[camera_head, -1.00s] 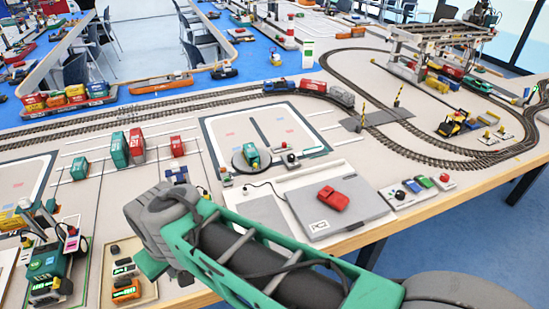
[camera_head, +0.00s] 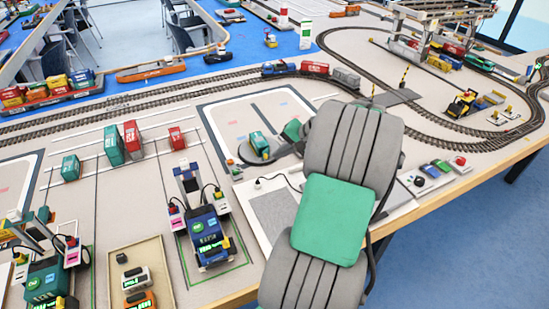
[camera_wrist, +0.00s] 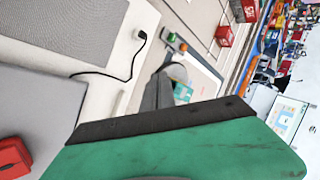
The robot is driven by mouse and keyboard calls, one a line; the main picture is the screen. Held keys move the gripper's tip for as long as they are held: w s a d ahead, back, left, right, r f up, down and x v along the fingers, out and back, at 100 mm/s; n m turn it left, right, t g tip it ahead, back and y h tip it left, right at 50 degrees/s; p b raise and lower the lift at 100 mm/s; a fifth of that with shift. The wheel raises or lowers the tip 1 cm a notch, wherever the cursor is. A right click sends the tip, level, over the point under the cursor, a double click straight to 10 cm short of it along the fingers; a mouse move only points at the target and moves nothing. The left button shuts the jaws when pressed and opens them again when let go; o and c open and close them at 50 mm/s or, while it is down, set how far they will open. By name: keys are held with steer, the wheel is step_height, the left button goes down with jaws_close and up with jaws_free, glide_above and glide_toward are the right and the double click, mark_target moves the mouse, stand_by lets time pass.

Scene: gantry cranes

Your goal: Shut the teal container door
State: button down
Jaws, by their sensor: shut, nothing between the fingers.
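A small teal container (camera_head: 259,145) sits on a round grey turntable (camera_head: 245,157) inside a white-lined bay. It also shows in the wrist view (camera_wrist: 183,91), partly hidden by my fingers. I cannot make out its door in either view. My gripper (camera_wrist: 167,76) is shut and empty; its dark fingers point toward the turntable in the wrist view. In the head view my arm hides most of the gripper, just right of the turntable. Two more teal containers, a taller one (camera_head: 113,146) and a smaller one (camera_head: 70,167), stand further left.
Red containers (camera_head: 134,139) stand beside the taller teal one. A blue straddle vehicle (camera_head: 205,235) stands at front. A train (camera_head: 313,67) is on track behind the bay. A laptop-like panel with a red object (camera_wrist: 14,157) lies near my arm. A gantry crane (camera_head: 440,20) stands at back right.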

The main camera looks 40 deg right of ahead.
mark_target(267, 157)
steer(key=s+d+f+m+t, duration=0.1)
steer(key=s+d+f+m, duration=0.1)
steer(key=s+d, duration=0.35)
steer(key=x, duration=0.3)
steer(key=w+x, duration=0.1)
steer(key=x, duration=0.3)
steer(key=d+r+x, duration=0.1)
steer(key=x, duration=0.2)
steer(key=shift+w, duration=0.4)
steer(key=shift+w+a, duration=0.15)
steer(key=shift+w, duration=0.8)
steer(key=shift+w+a, duration=0.2)
steer(key=shift+w, duration=0.75)
steer(key=shift+r+m+t, duration=0.1)
steer(key=shift+m+t, duration=0.2)
steer(key=shift+m, duration=0.1)
